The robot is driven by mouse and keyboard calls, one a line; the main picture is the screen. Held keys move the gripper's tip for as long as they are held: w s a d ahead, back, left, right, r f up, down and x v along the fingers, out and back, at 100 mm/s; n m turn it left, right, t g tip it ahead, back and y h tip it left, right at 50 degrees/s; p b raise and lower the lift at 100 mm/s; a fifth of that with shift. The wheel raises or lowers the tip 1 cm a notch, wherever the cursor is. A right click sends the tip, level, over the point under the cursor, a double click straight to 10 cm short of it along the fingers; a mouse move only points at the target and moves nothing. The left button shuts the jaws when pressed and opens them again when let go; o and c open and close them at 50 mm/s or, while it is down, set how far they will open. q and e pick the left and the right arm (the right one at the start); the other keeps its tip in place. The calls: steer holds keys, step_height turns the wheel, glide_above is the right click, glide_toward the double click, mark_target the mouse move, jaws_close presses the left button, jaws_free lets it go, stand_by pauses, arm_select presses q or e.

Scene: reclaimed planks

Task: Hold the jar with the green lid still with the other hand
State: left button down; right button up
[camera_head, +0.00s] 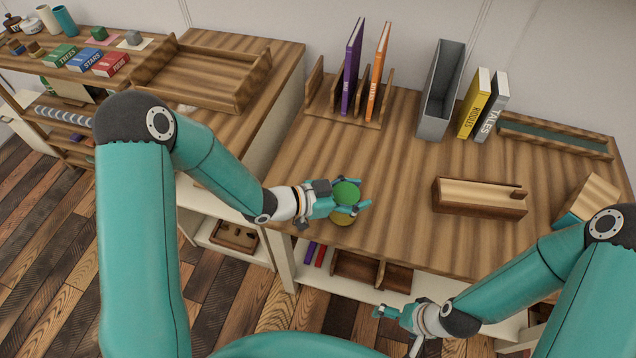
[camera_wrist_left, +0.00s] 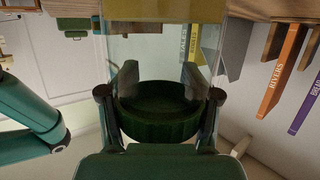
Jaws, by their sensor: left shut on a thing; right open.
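The jar with the green lid (camera_head: 346,193) is near the front edge of the wooden table. Its green lid faces up, and a yellowish part (camera_head: 342,219) shows below it. My left gripper (camera_head: 347,205) is shut on the jar, with a finger on either side. In the left wrist view, the dark green lid (camera_wrist_left: 160,122) sits between the two fingers, with clear jar walls and a yellow part (camera_wrist_left: 160,9) beyond. My right gripper (camera_head: 393,330) is open and empty, low in front of the table and apart from the jar.
A wooden box (camera_head: 480,205) lies right of the jar. A rack with purple and orange books (camera_head: 377,72), a grey holder (camera_head: 437,100) and two more books (camera_head: 473,103) stand at the back. An empty tray (camera_head: 205,80) is at the left. The tabletop around the jar is clear.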

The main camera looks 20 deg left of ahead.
arm_select(q)
steer(key=w+a+r+n+t+y+b, duration=0.3)
steer(key=w+a+r+n+t+y, duration=0.1)
steer(key=w+a+r, duration=0.35)
steer(key=a+r+n+y+b, duration=0.1)
steer(key=a+r+b, duration=0.3)
steer(key=r, duration=0.7)
steer(key=shift+w+a+r+t, duration=0.2)
steer(key=shift+r+t, duration=0.1)
steer(key=shift+n, duration=0.3)
step_height(320, 180, down, 16)
steer(key=b, duration=0.7)
steer(key=shift+b, duration=0.3)
steer(key=shift+r, duration=0.1)
